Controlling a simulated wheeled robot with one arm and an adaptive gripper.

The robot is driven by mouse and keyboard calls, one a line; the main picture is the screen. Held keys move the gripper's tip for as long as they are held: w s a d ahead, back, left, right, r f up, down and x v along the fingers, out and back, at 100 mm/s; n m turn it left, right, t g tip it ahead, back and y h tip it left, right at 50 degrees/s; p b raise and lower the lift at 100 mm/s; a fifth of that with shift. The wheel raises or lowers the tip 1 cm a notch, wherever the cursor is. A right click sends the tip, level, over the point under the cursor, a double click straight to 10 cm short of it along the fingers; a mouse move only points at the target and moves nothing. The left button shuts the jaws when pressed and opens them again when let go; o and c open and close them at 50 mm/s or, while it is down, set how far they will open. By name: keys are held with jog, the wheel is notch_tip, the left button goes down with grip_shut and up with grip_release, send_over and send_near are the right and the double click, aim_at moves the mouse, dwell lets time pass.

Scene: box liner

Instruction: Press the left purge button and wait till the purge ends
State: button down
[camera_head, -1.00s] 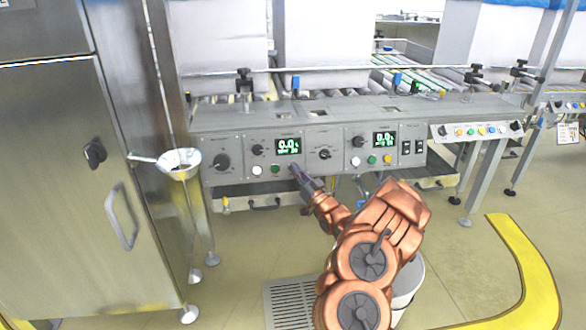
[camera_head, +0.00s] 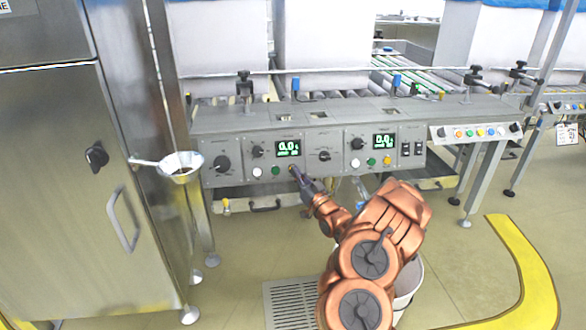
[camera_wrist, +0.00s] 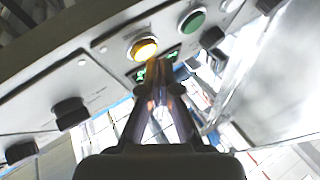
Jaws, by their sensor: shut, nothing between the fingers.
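The left purge button looks to be the round yellow button (camera_wrist: 143,48) with a bright face, in the wrist view just beyond my fingertips. My gripper (camera_wrist: 160,75) is shut and empty, its tips pointing at the panel close to that button. I cannot tell whether they touch it. In the head view my gripper (camera_head: 296,172) is at the lower right of the left control module and mostly hides the button. The left display (camera_head: 288,148) shows green digits, too small to read surely.
A green button (camera_head: 276,170) and white button (camera_head: 257,172) sit left of my fingertips. The right module has a green display (camera_head: 384,141) and its own yellow button (camera_head: 388,160). Black knobs (camera_wrist: 70,112) show in the wrist view.

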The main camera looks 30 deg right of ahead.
jog(key=shift+s+a, duration=0.1)
jog(key=shift+s, duration=0.1)
jog(key=shift+s+a+r+p, duration=0.3)
jog(key=shift+s+p, duration=0.25)
jog(key=shift+s, duration=0.15)
jog(key=shift+s+a+r+p, duration=0.25)
jog(key=shift+s+a+p, duration=0.1)
jog(key=shift+s+p, duration=0.3)
jog(key=shift+s+a+r+p, duration=0.3)
jog(key=shift+s+p, duration=0.15)
jog(key=shift+s, duration=0.35)
